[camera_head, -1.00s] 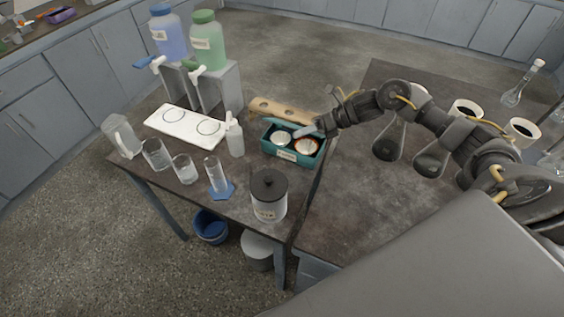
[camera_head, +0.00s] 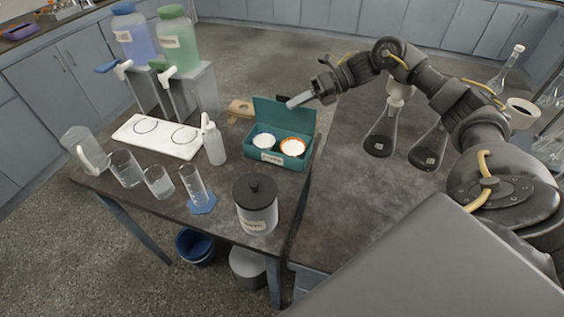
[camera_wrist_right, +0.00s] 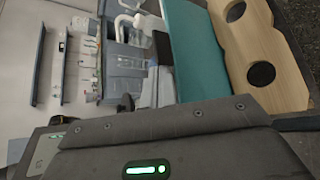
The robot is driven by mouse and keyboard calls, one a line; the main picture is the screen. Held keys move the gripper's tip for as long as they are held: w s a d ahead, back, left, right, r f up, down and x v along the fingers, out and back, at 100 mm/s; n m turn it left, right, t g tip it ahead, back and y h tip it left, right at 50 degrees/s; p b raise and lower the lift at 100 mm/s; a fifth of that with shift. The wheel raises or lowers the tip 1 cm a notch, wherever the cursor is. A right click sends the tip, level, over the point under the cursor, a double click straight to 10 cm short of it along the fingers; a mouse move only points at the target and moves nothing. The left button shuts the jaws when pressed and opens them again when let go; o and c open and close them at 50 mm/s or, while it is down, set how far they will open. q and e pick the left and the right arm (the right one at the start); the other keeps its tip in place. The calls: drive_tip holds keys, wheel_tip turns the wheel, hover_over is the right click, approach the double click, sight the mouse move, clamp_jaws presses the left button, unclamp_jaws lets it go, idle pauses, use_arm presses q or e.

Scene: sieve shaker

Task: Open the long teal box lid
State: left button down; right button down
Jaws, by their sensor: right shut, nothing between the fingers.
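The long teal box (camera_head: 246,153) stands on the dark table, left of the gap between the two table tops. Its lid (camera_head: 270,109) stands up at the back edge, so the box is open. Two round containers with pale contents, one white-rimmed (camera_head: 263,141) and one orange-rimmed (camera_head: 293,147), sit inside. My right gripper (camera_head: 297,101) is shut and empty, its fingers by the top edge of the raised lid; whether they touch it I cannot tell. The lid (camera_wrist_right: 195,50) also shows as a teal panel in the right wrist view. My left gripper is out of view.
A wooden holder with holes (camera_head: 238,109) lies behind the box. A white bottle (camera_head: 213,143) stands to its left, and a black-lidded jar (camera_head: 256,205) in front. Flasks, such as one (camera_head: 380,138), stand under my right arm. The right table's front is clear.

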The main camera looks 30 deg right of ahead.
drive_tip(key=shift+d, duration=0.25)
idle(0.3)
drive_tip(key=shift+r, duration=0.15)
drive_tip(key=shift+r+p, duration=0.3)
drive_tip(key=shift+r, duration=0.4)
